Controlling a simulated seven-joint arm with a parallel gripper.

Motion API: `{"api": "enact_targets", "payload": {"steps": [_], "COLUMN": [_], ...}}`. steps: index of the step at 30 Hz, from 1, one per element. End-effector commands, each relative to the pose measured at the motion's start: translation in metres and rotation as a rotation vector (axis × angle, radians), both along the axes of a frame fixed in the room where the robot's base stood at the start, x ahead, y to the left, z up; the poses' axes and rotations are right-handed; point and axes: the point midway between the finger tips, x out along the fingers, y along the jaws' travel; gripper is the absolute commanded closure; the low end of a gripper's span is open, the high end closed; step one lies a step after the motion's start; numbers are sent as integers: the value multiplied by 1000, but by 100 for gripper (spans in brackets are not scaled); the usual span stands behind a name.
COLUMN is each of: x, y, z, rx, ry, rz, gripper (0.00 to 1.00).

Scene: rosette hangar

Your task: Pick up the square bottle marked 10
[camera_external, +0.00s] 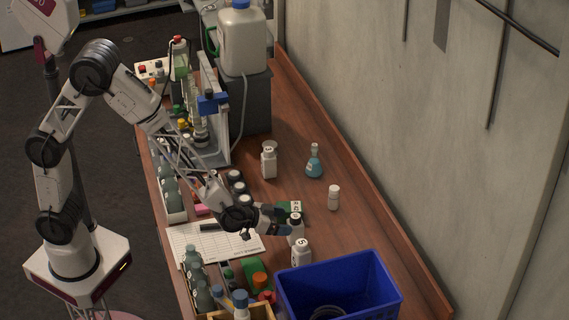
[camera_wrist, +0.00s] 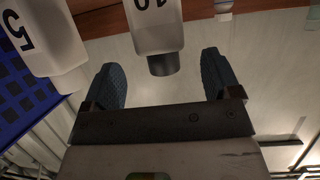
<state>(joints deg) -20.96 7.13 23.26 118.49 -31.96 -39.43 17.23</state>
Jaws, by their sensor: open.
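The square bottle marked 10 (camera_wrist: 157,28) is white with a dark cap and appears upside down at the top centre of the wrist view. In the external view this bottle (camera_external: 296,232) stands upright on the wooden bench by my gripper (camera_external: 284,220). My gripper (camera_wrist: 163,78) is open in the wrist view, with one dark fingertip on each side of the bottle's cap. No contact with the bottle shows. A second square bottle, marked 5 (camera_wrist: 42,38), stands close beside it; it also shows in the external view (camera_external: 301,254).
A blue crate (camera_external: 337,281) stands just beyond bottle 5. A small white bottle (camera_external: 333,198), a blue flask (camera_external: 314,163) and another square bottle (camera_external: 269,161) stand farther back. Bare bench lies to the right.

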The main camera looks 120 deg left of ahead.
Motion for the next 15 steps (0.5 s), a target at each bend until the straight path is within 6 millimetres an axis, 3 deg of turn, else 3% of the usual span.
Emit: {"api": "enact_targets", "payload": {"steps": [15], "x": [24], "y": [25], "z": [-15], "rx": [0], "ry": [1], "rz": [1], "gripper": [17]}}
